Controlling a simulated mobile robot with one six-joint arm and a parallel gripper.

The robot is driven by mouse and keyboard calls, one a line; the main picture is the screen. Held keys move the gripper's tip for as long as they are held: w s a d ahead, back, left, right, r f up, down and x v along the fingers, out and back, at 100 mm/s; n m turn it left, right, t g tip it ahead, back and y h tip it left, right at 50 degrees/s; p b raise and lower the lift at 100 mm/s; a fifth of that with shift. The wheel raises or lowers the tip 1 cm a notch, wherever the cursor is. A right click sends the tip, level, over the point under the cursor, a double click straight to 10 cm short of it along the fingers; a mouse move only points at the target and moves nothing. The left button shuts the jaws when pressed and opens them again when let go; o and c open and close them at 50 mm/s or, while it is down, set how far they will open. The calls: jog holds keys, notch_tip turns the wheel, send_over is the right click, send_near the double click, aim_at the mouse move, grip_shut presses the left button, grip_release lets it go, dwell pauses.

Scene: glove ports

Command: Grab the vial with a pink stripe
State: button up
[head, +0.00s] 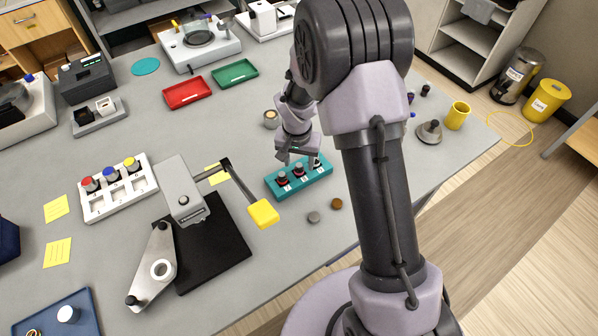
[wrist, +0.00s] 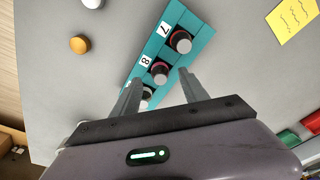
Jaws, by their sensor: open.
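A teal rack (head: 308,182) stands on the grey table and also shows in the wrist view (wrist: 200,27). It holds three dark-topped vials in a row. The near-left vial (head: 283,180) and the middle vial (head: 298,169) show reddish or pink bands; I cannot tell which band is the pink stripe. In the wrist view these are the vial by label 7 (wrist: 181,41) and the one by label 8 (wrist: 159,69). The third vial (wrist: 146,94) is partly hidden by a finger. My gripper (wrist: 158,81) is open and empty, above the rack's far end.
A grey device with a yellow-ended lever (head: 264,214) stands left of the rack. Two small round caps, grey (head: 314,217) and brown (head: 337,203), lie in front. Red (head: 187,93) and green (head: 235,74) trays lie behind. A yellow cup (head: 457,115) stands right.

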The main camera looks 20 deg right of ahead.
aim_at(299, 171)
jog(key=f, duration=0.2)
jog(key=shift+w+f, duration=0.25)
jog(key=shift+f, duration=0.1)
jog(key=shift+s+r, duration=0.1)
jog(key=shift+r, duration=0.05)
jog(key=shift+c, duration=0.6)
grip_shut()
